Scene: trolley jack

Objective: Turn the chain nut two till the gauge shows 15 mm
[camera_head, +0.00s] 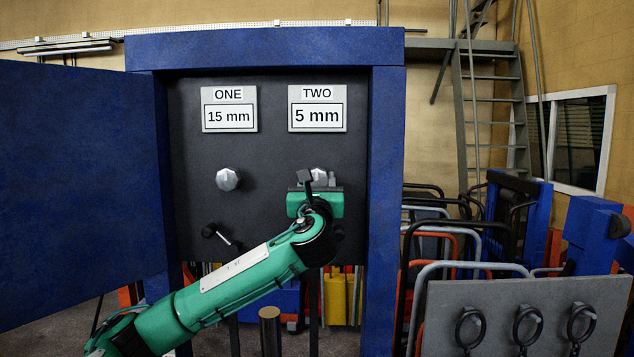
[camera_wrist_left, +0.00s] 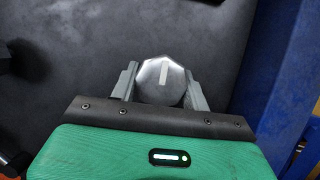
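Chain nut two (camera_head: 318,174) is a silver faceted knob on the dark panel under the TWO gauge (camera_head: 317,115), which reads 5 mm. My left gripper (camera_head: 318,180) is at this nut and hides part of it in the head view. In the left wrist view the nut (camera_wrist_left: 162,82), with a pale upright mark on its face, sits between the two grey fingers. Whether both fingers press on it or stand slightly clear, I cannot tell. Nut one (camera_head: 228,179) is below the ONE gauge (camera_head: 229,116), which reads 15 mm. My right gripper is not in view.
A small black lever (camera_head: 216,236) with a pale handle is low on the panel. The blue frame (camera_head: 387,200) stands close right of the gripper. A blue door (camera_head: 80,190) is open at left. A grey board with black rings (camera_head: 575,300) is at lower right.

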